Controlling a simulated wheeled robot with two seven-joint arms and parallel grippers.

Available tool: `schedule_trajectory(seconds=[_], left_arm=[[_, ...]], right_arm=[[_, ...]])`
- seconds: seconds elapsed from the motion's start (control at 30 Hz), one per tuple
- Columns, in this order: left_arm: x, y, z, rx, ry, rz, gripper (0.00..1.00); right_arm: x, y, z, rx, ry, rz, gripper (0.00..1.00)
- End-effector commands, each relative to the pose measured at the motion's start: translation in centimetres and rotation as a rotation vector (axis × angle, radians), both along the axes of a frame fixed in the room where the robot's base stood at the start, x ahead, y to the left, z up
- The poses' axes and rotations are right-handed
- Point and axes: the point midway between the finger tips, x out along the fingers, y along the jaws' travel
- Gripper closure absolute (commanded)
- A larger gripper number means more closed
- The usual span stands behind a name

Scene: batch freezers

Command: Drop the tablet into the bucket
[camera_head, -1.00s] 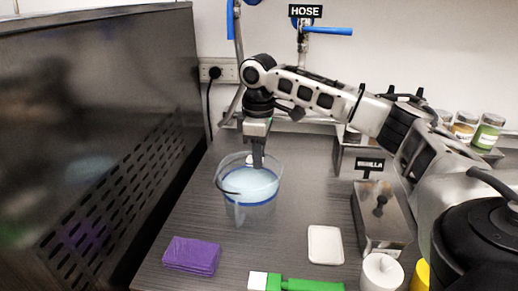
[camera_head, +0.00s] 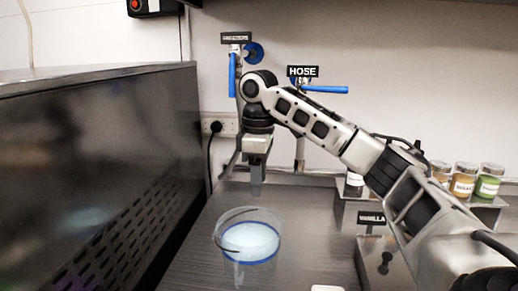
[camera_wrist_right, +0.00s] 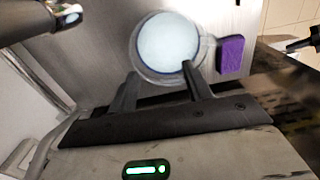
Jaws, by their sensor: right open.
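The bucket (camera_head: 237,272) is clear with a blue band and stands upright on the counter, with pale blue liquid inside. It also shows in the right wrist view (camera_wrist_right: 208,48). My right gripper (camera_head: 257,192) points down above the bucket's far rim, clear of the liquid. In the right wrist view my right gripper (camera_wrist_right: 161,68) has its fingers apart with nothing between them. I cannot make out a tablet in either current view. My left gripper is not in view.
A dark machine (camera_head: 95,180) with a slotted side stands left of the counter. Blue-handled taps, one labelled HOSE (camera_head: 303,71), are on the back wall. Several jars (camera_head: 464,181) stand at the right. A purple block (camera_wrist_right: 231,54) lies beside the bucket.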

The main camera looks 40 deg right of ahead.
Motion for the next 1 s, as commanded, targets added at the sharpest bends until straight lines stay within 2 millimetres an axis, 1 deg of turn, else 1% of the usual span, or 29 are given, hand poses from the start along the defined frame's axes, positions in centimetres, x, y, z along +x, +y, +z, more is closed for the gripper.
schedule_trajectory(seconds=[0.03, 0.13, 0.3, 0.5, 0.7, 1.0], left_arm=[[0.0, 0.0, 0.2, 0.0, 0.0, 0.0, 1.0], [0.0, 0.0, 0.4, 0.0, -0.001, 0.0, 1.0], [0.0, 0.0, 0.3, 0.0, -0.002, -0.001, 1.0], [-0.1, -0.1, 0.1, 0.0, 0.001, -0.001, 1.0], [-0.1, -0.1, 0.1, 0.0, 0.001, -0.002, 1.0], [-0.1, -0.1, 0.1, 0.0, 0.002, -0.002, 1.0]], right_arm=[[0.0, -0.1, 1.1, -0.003, -0.004, -0.001, 0.5], [0.0, -0.1, 2.8, -0.003, -0.005, -0.003, 0.5], [0.0, -0.1, 4.9, -0.002, -0.004, -0.001, 0.5], [0.0, 0.0, 6.7, -0.002, -0.001, 0.001, 0.5], [0.0, 0.0, 7.4, -0.001, 0.0, 0.0, 0.5], [0.0, 0.0, 7.4, -0.001, 0.002, 0.0, 0.5]])
